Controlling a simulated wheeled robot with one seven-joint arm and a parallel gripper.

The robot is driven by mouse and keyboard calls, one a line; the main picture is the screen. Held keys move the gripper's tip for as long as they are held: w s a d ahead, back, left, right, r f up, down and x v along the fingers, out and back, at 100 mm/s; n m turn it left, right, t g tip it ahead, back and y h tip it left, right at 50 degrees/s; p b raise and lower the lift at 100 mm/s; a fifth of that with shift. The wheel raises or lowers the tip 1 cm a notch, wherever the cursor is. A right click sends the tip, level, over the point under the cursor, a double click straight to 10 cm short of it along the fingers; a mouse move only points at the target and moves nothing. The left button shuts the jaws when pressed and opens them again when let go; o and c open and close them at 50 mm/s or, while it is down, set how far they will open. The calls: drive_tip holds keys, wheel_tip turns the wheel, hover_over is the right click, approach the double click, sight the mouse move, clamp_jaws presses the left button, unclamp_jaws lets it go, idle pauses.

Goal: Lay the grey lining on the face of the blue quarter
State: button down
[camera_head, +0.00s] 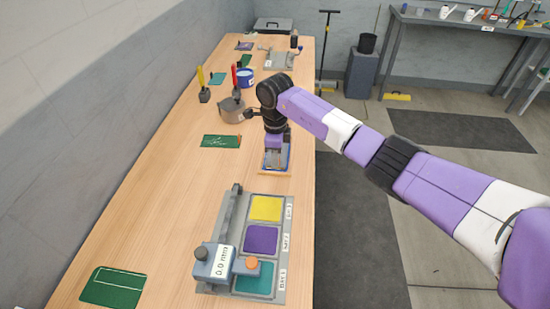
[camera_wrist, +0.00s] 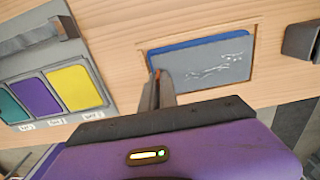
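My gripper (camera_head: 276,146) is low over the table, pointing down. In the wrist view its fingers (camera_wrist: 158,78) are close together at the left edge of the grey lining (camera_wrist: 212,62), a flat grey sheet with pale squiggly marks, and look shut on that edge. The blue quarter (camera_wrist: 195,39) shows as a blue strip along the far edge of the lining. The lining covers most of the rest of it. Whether the two touch all over, I cannot tell. In the head view the lining (camera_head: 275,160) is small and partly hidden by my gripper.
A grey press tray (camera_head: 281,233) with yellow, purple and teal pads stands nearer the camera. A grey pot (camera_head: 233,111), a blue tin (camera_head: 245,77) and red- and yellow-handled tools stand beyond. Green pieces (camera_head: 221,141) lie on the left.

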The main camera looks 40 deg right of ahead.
drive_tip(key=shift+f, duration=0.55)
idle(0.4)
drive_tip(key=c, duration=1.6)
unclamp_jaws()
drive_tip(key=shift+o, duration=0.2)
drive_tip(key=shift+r+b, duration=1.05)
drive_tip(key=shift+r, duration=2.85)
drive_tip(key=shift+w+d, duration=0.1)
